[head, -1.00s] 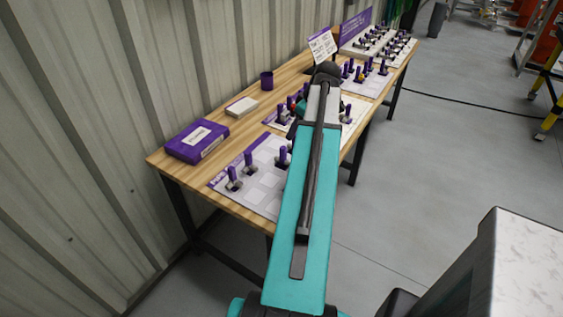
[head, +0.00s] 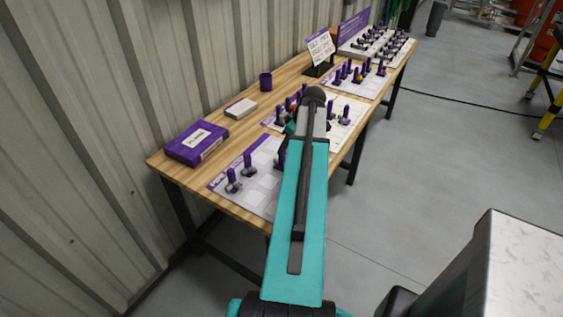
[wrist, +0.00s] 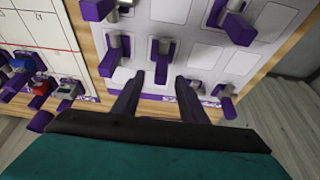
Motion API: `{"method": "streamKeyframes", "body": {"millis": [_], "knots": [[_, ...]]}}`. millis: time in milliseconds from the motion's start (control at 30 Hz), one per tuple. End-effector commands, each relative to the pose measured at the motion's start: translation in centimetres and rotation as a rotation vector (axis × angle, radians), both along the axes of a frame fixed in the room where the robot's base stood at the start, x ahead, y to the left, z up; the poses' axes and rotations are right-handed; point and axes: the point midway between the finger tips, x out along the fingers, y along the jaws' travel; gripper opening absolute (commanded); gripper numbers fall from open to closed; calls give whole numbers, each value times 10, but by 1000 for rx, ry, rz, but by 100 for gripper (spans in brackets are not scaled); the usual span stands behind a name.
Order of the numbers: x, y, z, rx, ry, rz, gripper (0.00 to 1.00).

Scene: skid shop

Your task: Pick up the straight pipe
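Just beyond the fingertips, a small grey fitting on a purple post (wrist: 161,48) stands on a white mat (wrist: 175,12). Another purple post with a grey fitting (wrist: 110,54) is to its left, and a larger one (wrist: 234,22) is to its upper right. I cannot tell which of these is the straight pipe. In the head view my arm hides the gripper.
The wooden workbench (head: 215,118) runs along a corrugated wall. It bears a purple box (head: 197,143), a white box (head: 241,108), a purple cup (head: 266,80) and a sign (head: 321,47). More mats with posts stand farther along. Red and blue pieces (wrist: 37,88) are left in the wrist view.

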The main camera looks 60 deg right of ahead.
Motion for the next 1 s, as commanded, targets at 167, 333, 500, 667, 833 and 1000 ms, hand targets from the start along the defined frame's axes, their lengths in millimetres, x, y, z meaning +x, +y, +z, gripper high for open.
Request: {"method": "streamKeyframes", "body": {"millis": [167, 333, 500, 667, 833, 1000], "knots": [[3, 0, -5, -1, 0, 1, 39], [3, 0, -6, -1, 0, 1, 39], [3, 1, -6, 0, 0, 1, 39], [5, 1, -10, 1, 0, 1, 39], [9, 2, -20, 1, 0, 3, 39], [13, 2, -32, 1, 0, 2, 39]]}}
